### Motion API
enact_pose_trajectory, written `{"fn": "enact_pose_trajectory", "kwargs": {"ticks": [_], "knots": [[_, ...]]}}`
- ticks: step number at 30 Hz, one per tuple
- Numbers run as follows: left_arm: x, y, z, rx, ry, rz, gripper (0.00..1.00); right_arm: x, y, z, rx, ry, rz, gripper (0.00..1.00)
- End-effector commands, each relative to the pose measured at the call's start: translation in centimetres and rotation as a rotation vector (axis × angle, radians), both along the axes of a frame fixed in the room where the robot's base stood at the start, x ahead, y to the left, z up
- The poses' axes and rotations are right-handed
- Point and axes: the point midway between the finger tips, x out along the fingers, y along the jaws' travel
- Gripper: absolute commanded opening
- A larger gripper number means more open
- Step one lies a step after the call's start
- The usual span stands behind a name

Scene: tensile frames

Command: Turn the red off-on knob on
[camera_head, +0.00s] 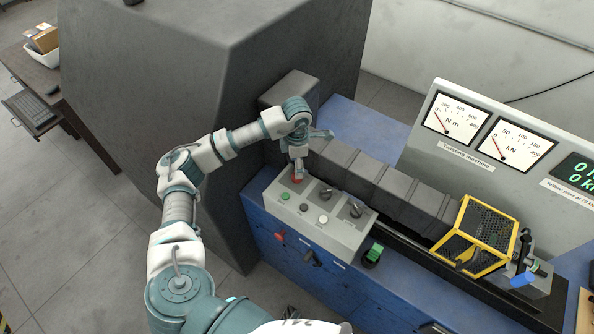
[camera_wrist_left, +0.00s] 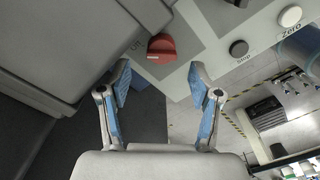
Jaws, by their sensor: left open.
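The red knob (camera_wrist_left: 161,47) is on a light grey control panel (camera_head: 339,232). In the wrist view it is just beyond my left gripper (camera_wrist_left: 160,86), roughly centred between the two blue-padded fingers. The fingers are spread with nothing between them, and no contact with the knob shows. A pale line marks the knob's lower left side, and a partly readable label is beside it. In the head view my left gripper (camera_head: 298,169) points down over the panel's far left corner and partly covers the red knob (camera_head: 297,180). My right gripper is out of view.
The panel also carries a green button (camera_head: 285,196), a dark button (camera_wrist_left: 238,48), a white button (camera_wrist_left: 290,15) and black knobs (camera_head: 325,193). Another red knob (camera_head: 280,237) is on the blue front. A large grey housing (camera_head: 200,80) stands close left of the panel.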

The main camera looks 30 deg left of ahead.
Motion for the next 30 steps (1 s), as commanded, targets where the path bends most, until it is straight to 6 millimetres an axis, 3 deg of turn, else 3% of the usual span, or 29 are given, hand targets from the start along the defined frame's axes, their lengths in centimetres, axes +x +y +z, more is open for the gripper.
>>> {"fn": "enact_pose_trajectory", "kwargs": {"ticks": [7, 18, 19, 26, 30], "knots": [[-0.1, 0.0, -3.5, 0.000, 0.001, -0.001, 0.64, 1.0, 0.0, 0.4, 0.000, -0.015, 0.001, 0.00], [-0.1, 0.0, -4.3, 0.000, 0.000, -0.001, 0.64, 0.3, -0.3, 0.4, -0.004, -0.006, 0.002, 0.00], [-0.1, 0.0, -4.3, 0.000, 0.000, -0.001, 0.61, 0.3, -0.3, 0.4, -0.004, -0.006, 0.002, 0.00], [0.0, 0.0, -4.3, 0.000, 0.000, -0.001, 0.04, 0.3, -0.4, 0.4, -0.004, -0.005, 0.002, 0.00], [0.0, 0.1, -4.3, 0.000, -0.001, -0.001, 0.04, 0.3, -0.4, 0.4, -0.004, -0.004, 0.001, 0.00]]}}
